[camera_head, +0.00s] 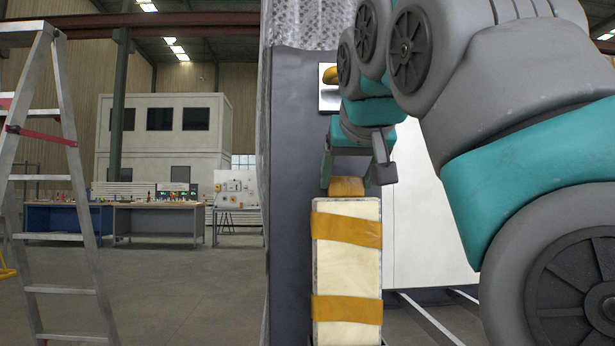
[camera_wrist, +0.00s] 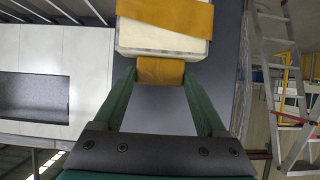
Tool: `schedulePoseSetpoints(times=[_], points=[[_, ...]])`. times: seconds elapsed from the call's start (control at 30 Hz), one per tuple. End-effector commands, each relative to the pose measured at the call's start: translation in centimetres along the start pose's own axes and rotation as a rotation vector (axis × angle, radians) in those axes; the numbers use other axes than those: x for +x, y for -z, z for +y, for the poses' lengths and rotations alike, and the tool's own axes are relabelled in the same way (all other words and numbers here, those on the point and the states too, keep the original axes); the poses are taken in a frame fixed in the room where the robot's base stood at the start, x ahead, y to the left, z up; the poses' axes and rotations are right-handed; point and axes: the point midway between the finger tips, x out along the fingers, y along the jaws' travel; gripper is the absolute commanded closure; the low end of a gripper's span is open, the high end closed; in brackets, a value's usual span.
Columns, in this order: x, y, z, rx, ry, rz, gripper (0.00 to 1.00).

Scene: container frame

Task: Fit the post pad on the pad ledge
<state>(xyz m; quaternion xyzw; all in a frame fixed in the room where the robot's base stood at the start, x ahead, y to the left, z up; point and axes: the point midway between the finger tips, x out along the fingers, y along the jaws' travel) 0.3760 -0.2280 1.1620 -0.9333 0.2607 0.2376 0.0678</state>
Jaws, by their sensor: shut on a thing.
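The post pad (camera_head: 346,270) is a long cream block with two orange straps, upright in front of a dark grey post (camera_head: 292,160) in the head view. My gripper (camera_head: 350,178) is above it, shut on the orange tab (camera_head: 347,187) at its top end. In the wrist view, the green fingers of my gripper (camera_wrist: 161,75) flank the tab, and part of the pad (camera_wrist: 160,38) shows beyond them. The pad's lower end reaches the bottom of the head view. I cannot make out the pad ledge in either view, nor whether the pad touches the post.
A small pale plate with a yellow piece (camera_head: 328,95) is on the post above my gripper. A white panel (camera_head: 425,220) stands right of the post, with metal rails (camera_head: 430,320) low down. A stepladder (camera_head: 60,180) stands at the left. The floor (camera_head: 185,280) between is clear.

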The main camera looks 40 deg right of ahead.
Motion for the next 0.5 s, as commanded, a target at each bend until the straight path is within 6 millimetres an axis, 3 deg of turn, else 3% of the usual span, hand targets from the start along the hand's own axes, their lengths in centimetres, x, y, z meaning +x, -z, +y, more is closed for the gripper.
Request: schedulePoseSetpoints(times=[0.5], points=[[0.7, -1.3, 0.0, 0.001, 0.0, 0.001, 1.0]])
